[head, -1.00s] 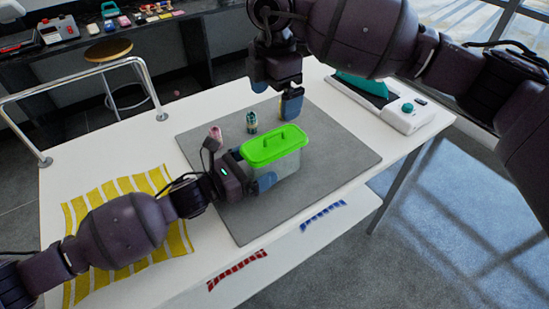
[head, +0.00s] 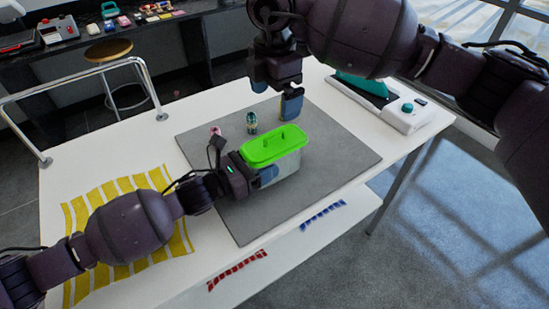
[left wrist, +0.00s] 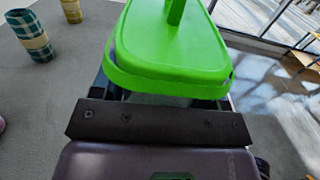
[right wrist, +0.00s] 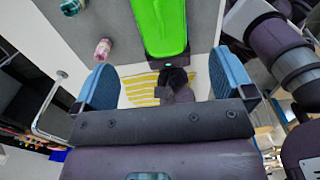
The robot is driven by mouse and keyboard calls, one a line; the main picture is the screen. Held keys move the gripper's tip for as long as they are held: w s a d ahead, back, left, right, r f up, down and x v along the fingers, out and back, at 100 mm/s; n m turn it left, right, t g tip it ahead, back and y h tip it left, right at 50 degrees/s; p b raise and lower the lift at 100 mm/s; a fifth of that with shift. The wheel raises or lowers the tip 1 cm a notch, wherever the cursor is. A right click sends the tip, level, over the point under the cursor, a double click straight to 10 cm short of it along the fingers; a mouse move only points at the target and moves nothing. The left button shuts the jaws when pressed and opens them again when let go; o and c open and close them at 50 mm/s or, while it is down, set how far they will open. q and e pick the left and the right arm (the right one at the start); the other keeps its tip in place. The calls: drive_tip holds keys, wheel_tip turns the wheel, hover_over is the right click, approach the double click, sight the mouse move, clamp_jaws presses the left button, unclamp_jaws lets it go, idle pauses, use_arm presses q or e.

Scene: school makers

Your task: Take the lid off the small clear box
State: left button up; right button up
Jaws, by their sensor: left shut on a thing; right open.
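The small clear box (head: 286,167) stands on the grey mat, its bright green lid (head: 262,151) resting on top with a raised handle. The lid fills the top of the left wrist view (left wrist: 165,60) and shows in the right wrist view (right wrist: 160,25). My left gripper (head: 268,176) is shut on the near left end of the box, just below the lid; its fingertips are mostly hidden under the lid in the left wrist view. My right gripper (head: 276,93) is open and empty, above and behind the box; its blue fingers are wide apart in the right wrist view.
A yellow striped cloth (head: 85,220) lies left. A white device (head: 395,115) stands at the right rear. The mat's right side is clear.

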sight(277, 133)
drive_tip(key=shift+d+f, duration=0.1)
drive_tip(key=shift+f, duration=0.05)
drive_tip(key=shift+c, duration=1.1)
drive_tip(key=shift+d+f, duration=0.15)
drive_tip(key=shift+d, duration=0.15)
drive_tip(key=shift+c, duration=1.2)
drive_tip(key=s+r, duration=0.1)
drive_tip(key=s+d+r+t+y, duration=0.1)
drive_tip(key=shift+d+r+t, duration=0.15)
drive_tip(key=shift+r+t, duration=0.15)
drive_tip(key=shift+r, duration=0.1)
drive_tip(key=c, duration=0.9)
drive_tip(key=f, duration=0.3)
drive_tip(key=w+a+f, duration=0.1)
drive_tip(key=f, duration=0.3)
drive_tip(key=w+f, duration=0.1)
drive_tip(key=f, duration=0.3)
drive_tip(key=shift+a+f, duration=0.2)
drive_tip(key=shift+a, duration=0.05)
drive_tip(key=shift+c, duration=0.3)
clamp_jaws()
drive_tip(key=shift+r, duration=0.2)
